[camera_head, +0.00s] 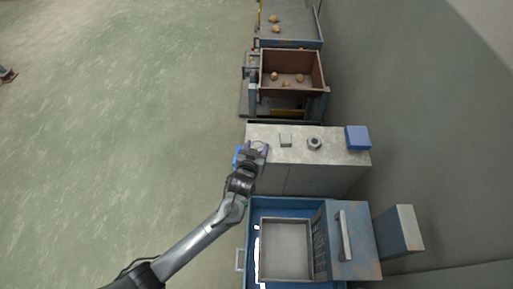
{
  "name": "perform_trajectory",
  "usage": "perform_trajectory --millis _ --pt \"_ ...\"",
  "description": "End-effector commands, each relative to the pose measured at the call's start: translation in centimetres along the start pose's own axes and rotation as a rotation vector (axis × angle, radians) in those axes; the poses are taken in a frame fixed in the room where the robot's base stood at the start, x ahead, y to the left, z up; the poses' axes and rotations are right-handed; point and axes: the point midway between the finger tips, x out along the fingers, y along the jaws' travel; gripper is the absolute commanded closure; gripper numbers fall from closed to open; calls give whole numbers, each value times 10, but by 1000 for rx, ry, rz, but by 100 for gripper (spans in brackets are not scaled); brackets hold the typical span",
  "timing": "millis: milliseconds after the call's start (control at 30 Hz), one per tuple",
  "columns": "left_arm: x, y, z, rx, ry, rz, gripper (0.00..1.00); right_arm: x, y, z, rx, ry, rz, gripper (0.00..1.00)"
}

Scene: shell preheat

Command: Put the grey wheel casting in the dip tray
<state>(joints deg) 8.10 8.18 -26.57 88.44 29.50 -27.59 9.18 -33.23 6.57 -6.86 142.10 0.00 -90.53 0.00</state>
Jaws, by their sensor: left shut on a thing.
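My left gripper (257,147) is at the left end of a grey bench top, shut on a small grey piece that looks like the wheel casting (259,146). The fingers and the wrist hide much of it, and I cannot tell whether it still touches the bench. A shallow grey tray (262,248), which looks like the dip tray, sits in a blue station nearer the bottom of the view. Its floor looks empty. My right gripper is not in view.
On the bench (341,158) are a small square grey block (285,140), a grey nut-like ring (314,143) and a blue box (357,138). A blue housing (363,262) stands right of the tray. Beyond is a brown bin (292,61) with several round pieces. Open floor lies left.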

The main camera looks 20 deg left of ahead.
Motion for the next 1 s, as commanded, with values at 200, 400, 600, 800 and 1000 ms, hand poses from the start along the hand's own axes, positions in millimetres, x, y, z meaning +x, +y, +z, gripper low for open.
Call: perform_trajectory --millis 200,400,600,800,1000 --pt "1 0 3 0 -1 0 41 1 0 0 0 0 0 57" --pt "1 0 3 0 0 0 17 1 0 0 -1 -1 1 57" --pt "1 0 3 0 0 0 17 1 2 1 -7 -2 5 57" --pt "-6 0 0 0 0 0 17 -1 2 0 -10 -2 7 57" --pt "-35 0 -1 -1 -2 0 17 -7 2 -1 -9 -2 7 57"
